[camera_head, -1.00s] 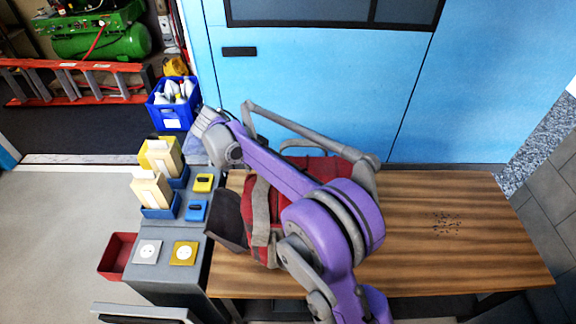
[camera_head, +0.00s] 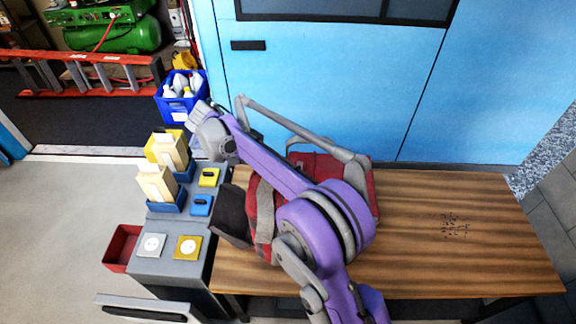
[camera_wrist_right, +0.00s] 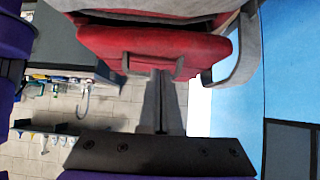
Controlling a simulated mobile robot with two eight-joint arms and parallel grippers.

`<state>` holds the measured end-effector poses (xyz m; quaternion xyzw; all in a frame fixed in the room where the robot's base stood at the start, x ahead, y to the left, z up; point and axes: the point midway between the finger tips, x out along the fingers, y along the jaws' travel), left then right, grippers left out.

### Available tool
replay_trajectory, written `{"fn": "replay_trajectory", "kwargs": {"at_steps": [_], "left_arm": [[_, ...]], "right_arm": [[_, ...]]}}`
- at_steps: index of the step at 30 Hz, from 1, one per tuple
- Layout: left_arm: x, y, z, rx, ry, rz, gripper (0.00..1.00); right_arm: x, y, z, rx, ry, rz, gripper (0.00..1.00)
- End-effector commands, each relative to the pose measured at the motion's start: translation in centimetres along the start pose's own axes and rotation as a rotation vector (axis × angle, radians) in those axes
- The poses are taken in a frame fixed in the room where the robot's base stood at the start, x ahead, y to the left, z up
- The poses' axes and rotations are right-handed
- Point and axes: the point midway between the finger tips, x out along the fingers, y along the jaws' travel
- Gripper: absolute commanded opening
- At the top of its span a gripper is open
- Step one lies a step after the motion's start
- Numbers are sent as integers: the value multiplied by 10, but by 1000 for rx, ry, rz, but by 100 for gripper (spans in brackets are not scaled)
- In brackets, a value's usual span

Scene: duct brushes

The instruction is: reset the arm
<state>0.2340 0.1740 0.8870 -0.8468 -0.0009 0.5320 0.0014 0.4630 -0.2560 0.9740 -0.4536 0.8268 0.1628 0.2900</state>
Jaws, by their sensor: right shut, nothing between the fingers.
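My right arm (camera_head: 322,225), purple and grey, comes up from the bottom of the head view and is folded over a red and grey bag on the wooden bench. It hides much of the bag. In the right wrist view, my right gripper (camera_wrist_right: 163,82) is shut, with nothing between its fingers. A red and grey thing (camera_wrist_right: 150,50), which looks like the bag, fills the top of that view behind the fingertips. I cannot tell whether they touch. My left gripper is not in view.
The wooden bench (camera_head: 420,262) is clear on its right side apart from small dark specks (camera_head: 455,225). A grey stand (camera_head: 165,268) with blue holders and sockets adjoins it at left. A red bin (camera_head: 121,247) sits beside the stand. A blue wall (camera_head: 330,80) closes the back.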

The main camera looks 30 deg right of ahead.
Motion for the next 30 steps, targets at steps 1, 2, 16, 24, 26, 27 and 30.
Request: {"fn": "replay_trajectory", "kwargs": {"at_steps": [1,2,16,24,26,27,30], "left_arm": [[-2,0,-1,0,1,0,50],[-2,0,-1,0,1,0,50],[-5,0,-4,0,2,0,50],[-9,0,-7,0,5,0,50],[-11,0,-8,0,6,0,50],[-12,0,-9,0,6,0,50],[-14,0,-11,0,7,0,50]], "right_arm": [[-12,0,-1,0,3,-4,0],[-18,1,-2,0,5,-5,0],[-51,5,-8,-1,16,-10,0],[-37,24,-26,-304,-128,-72,0],[-31,33,-30,-414,-179,-107,0],[-27,39,-32,-486,-211,-134,0],[-17,56,-36,-660,-285,-212,0]]}}
